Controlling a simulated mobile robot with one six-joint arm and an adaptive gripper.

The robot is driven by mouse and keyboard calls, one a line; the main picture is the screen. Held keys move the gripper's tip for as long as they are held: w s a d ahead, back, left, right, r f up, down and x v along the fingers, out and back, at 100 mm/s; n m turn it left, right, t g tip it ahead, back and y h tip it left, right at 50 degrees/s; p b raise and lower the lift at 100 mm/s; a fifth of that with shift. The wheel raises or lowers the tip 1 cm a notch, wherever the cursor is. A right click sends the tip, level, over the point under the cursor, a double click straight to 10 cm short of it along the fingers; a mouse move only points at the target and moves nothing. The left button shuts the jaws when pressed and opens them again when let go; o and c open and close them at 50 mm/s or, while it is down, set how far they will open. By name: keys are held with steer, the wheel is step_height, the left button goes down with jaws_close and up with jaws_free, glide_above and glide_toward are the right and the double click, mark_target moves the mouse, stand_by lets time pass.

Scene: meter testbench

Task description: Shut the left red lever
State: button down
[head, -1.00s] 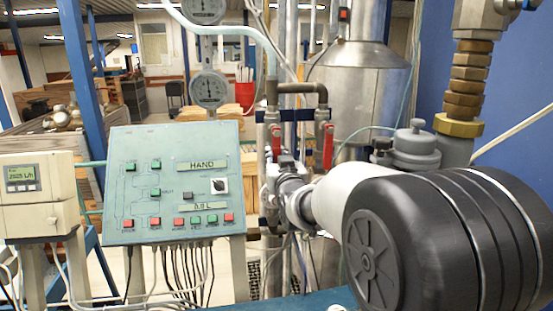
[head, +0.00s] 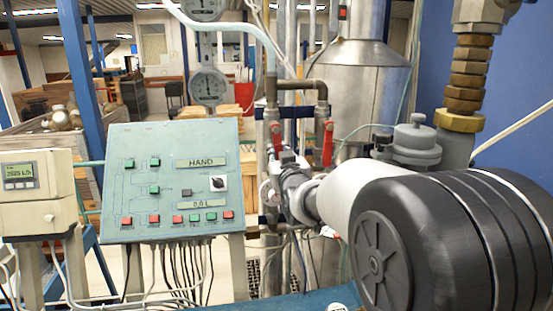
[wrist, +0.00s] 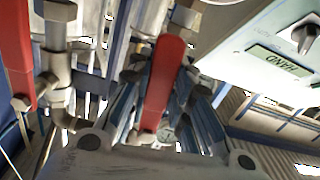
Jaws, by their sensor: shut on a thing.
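Two red levers hang upright, side by side, on the pipes at the middle of the head view. The left red lever (head: 276,139) is the one nearer the control panel. The right red lever (head: 328,144) hangs free. My gripper (head: 285,158) is at the lower part of the left lever. The wrist view is turned over: the left lever (wrist: 165,82) shows in the middle between the fingers of my gripper (wrist: 163,85), which is shut on it. The right lever (wrist: 16,50) is at the left edge there, clear of the fingers. The fingertip contact is partly hidden.
The green control panel (head: 165,180) stands just left of the levers. A pipe elbow (head: 318,86) runs above them. A steel vessel (head: 366,85) is behind to the right. Brass fittings (head: 466,90) are at the upper right. A dial gauge (head: 208,86) is above the panel.

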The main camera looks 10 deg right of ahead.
steer(key=d+r+n+b, duration=0.4)
steer(key=d+n+b, duration=0.2)
steer(key=n, duration=0.6)
steer(key=shift+r+n, duration=0.3)
steer(key=shift+r, duration=0.15)
steer(key=c, duration=1.4)
jaws_free()
steer(key=s, duration=0.7)
steer(key=shift+s, duration=0.2)
